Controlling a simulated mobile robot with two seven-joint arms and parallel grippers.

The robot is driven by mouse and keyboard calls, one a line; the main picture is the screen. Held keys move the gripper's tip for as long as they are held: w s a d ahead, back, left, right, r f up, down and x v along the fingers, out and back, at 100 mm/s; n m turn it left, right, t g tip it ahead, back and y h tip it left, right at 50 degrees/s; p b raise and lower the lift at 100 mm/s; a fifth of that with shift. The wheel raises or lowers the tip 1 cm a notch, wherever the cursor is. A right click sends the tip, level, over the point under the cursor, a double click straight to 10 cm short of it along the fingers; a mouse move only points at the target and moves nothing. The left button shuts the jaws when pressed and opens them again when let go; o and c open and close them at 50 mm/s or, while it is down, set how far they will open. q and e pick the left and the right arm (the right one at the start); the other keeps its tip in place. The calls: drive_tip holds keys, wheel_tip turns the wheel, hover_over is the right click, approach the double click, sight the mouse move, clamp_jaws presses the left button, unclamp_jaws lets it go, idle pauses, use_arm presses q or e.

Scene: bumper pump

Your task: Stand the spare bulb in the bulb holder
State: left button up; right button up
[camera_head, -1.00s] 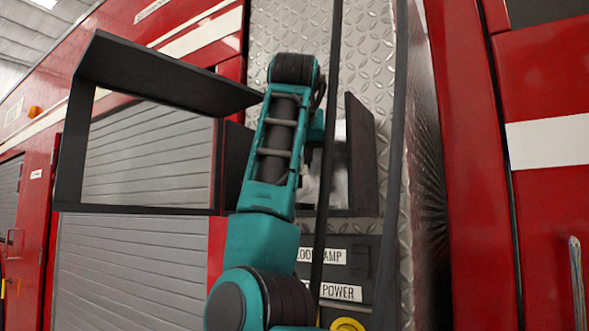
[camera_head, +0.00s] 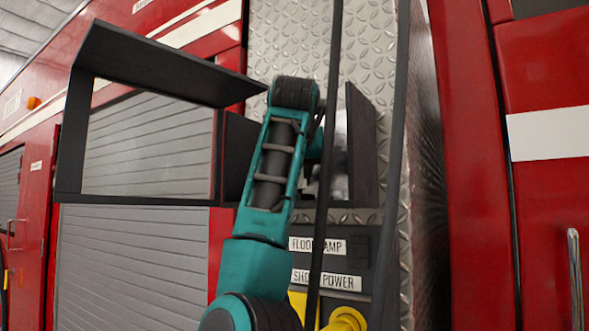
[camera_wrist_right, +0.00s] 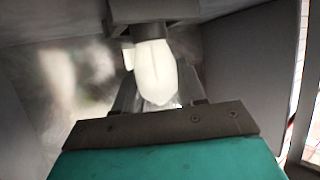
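A white bulb (camera_wrist_right: 155,75) hangs below a dark socket (camera_wrist_right: 150,32) inside a dark housing in the right wrist view. I cannot tell whether it is the spare bulb. The fingers of my right gripper (camera_wrist_right: 160,92) stand on both sides of its lower part. I cannot tell whether they press on it. In the head view the teal arm reaches up into the dark open housing (camera_head: 362,150), and its gripper is hidden there. No separate bulb holder can be made out. My left gripper is not in view.
A black frame (camera_head: 66,150) juts out on the left. Dark upright bars or cables (camera_head: 393,170) run close beside the arm. A panel below carries FLOODLAMP (camera_head: 317,245) and SHORE POWER (camera_head: 326,280) labels, with a yellow fitting (camera_head: 345,319) under them. Red truck panels (camera_head: 470,170) lie to the right.

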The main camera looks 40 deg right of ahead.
drive_tip(key=o, duration=0.4)
drive_tip(key=shift+o, duration=0.2)
drive_tip(key=shift+r, duration=0.35)
drive_tip(key=b+v, duration=0.1)
drive_tip(key=v, duration=1.1)
drive_tip(key=shift+f, duration=0.1)
